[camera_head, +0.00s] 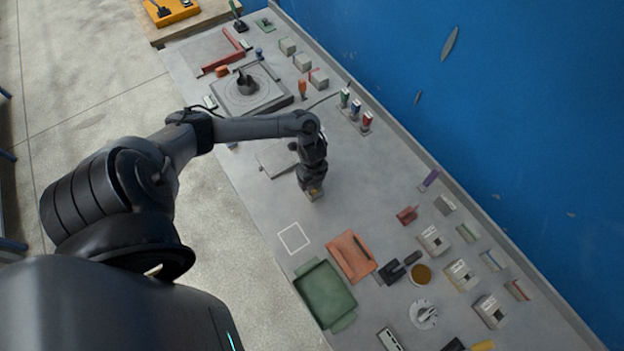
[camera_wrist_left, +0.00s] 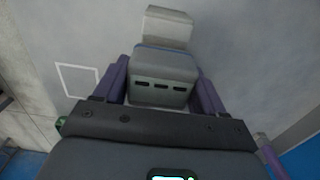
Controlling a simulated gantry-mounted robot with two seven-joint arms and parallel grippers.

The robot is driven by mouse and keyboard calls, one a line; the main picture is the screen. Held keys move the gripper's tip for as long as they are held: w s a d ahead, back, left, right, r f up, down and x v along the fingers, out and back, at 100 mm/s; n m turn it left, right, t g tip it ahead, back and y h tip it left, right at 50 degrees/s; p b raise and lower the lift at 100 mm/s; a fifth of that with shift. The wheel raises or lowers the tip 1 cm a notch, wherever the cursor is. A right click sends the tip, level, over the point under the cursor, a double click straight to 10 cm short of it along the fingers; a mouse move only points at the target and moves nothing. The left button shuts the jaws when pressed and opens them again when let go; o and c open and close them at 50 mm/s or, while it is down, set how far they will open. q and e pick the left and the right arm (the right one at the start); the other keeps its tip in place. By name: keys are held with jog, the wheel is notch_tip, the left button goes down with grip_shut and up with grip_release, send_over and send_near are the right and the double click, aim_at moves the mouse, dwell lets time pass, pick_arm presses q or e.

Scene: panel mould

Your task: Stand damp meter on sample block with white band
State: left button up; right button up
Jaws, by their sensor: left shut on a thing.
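My left gripper (camera_head: 314,190) points down over the middle of the bench. In the left wrist view the purple fingers (camera_wrist_left: 162,82) are shut on a grey boxy thing (camera_wrist_left: 165,66) with three dark slots, a blue line and a paler far part. I cannot tell for sure whether it is the damp meter, and its contact with the bench is unclear. Small pale blocks stand along the back edge: one (camera_head: 287,46), a middle one (camera_head: 302,62) and one with a reddish band (camera_head: 318,78). A white band is too small to make out. My right gripper is not in view.
A white square outline (camera_head: 293,238) is marked on the bench, left of the held thing in the left wrist view. An orange-brown board (camera_head: 351,256) and green tray (camera_head: 325,295) lie nearer. Several slotted pale boxes, one here (camera_head: 433,240), stand right. Upright coloured-top items (camera_head: 356,108) stand behind.

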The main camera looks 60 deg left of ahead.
pick_arm(q)
jog(key=shift+f, duration=0.25)
jog(key=o, duration=1.3)
